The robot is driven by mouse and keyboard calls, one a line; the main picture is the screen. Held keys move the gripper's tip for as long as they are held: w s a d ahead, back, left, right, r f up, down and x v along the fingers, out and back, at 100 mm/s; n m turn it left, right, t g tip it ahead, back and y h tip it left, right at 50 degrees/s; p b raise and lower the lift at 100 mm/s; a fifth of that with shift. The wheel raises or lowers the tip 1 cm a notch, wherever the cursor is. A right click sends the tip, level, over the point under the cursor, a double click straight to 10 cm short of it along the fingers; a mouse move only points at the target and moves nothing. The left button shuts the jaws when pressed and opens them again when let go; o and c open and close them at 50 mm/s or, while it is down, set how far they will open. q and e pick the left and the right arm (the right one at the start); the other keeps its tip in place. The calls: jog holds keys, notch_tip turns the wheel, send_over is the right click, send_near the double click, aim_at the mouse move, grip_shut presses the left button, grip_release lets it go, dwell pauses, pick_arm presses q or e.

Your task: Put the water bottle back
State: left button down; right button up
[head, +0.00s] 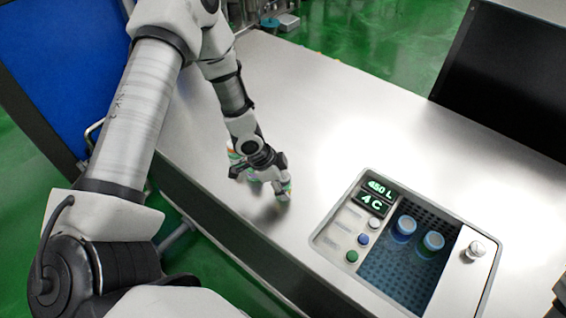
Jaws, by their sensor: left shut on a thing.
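My left gripper (266,176) is over the left part of the metal counter, shut on a pale bottle (285,190) with coloured bands. The gripper hides most of the bottle, so its label and exact tilt cannot be told. Another pale, colour-banded patch (233,151) shows just behind the gripper; I cannot tell whether it is part of the same bottle. Two blue containers with pale rims, a left one (404,228) and a right one (431,243), stand in the recessed dark compartment to the right.
The counter (330,120) is bare around the gripper and towards the back. A panel with a green display (376,191) and several buttons borders the compartment. A metal knob (475,250) stands at its right. A dark screen-like panel (505,75) stands at the back right.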

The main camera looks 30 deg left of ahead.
pick_arm(q)
jog(key=shift+c, duration=2.3)
grip_release()
jog(key=shift+r, duration=0.1)
jog(key=v, duration=1.2)
jog(key=shift+w, duration=0.1)
